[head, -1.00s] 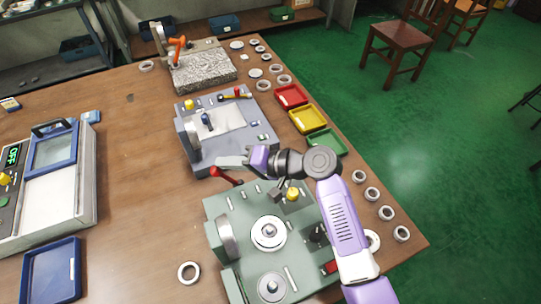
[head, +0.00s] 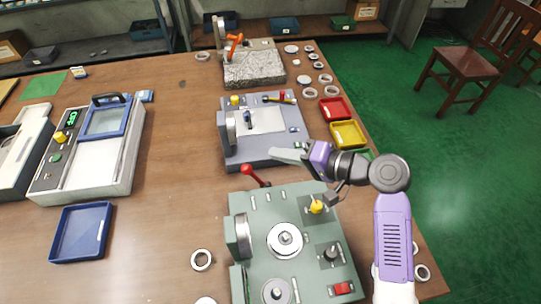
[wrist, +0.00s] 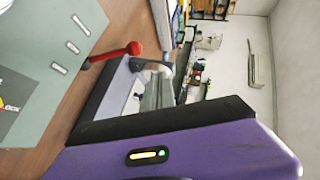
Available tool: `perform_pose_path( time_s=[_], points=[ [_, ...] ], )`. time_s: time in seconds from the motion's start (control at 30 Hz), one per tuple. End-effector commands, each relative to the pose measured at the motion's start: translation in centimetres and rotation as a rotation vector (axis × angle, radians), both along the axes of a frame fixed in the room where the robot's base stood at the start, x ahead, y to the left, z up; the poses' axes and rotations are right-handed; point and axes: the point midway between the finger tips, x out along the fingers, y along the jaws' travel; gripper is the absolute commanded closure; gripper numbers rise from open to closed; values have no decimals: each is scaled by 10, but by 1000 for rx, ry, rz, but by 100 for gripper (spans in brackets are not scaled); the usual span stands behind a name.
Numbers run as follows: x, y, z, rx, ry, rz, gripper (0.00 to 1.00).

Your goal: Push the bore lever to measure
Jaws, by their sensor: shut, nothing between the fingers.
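The green machine (head: 265,212) stands at the front of the table. A lever with a red knob (head: 247,170) sticks up at its far left corner, tilted to the left; I cannot tell for sure that it is the bore lever. It also shows in the wrist view as a red-tipped lever (wrist: 134,48). My gripper (head: 276,153) is shut and empty. It hangs just right of the red knob and beyond the green machine's far edge, apart from the knob in the head view. In the wrist view my fingers (wrist: 158,88) point away past the lever.
A blue-grey machine (head: 232,152) stands just beyond my gripper, partly hidden by it. Red (head: 336,108) and yellow (head: 348,134) trays lie at the right edge. A blue tray (head: 66,232) and a display unit (head: 112,155) stand left. A ring (head: 202,259) lies on clear table.

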Motion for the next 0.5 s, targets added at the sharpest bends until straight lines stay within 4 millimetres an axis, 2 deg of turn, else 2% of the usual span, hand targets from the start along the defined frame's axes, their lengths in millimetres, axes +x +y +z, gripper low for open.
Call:
perform_pose_path(
  time_s=[0.2,0.5],
  points=[
    [-16,-25,20,0,-3,-3,100],
    [-24,-35,30,0,1,-1,100]
  ],
)
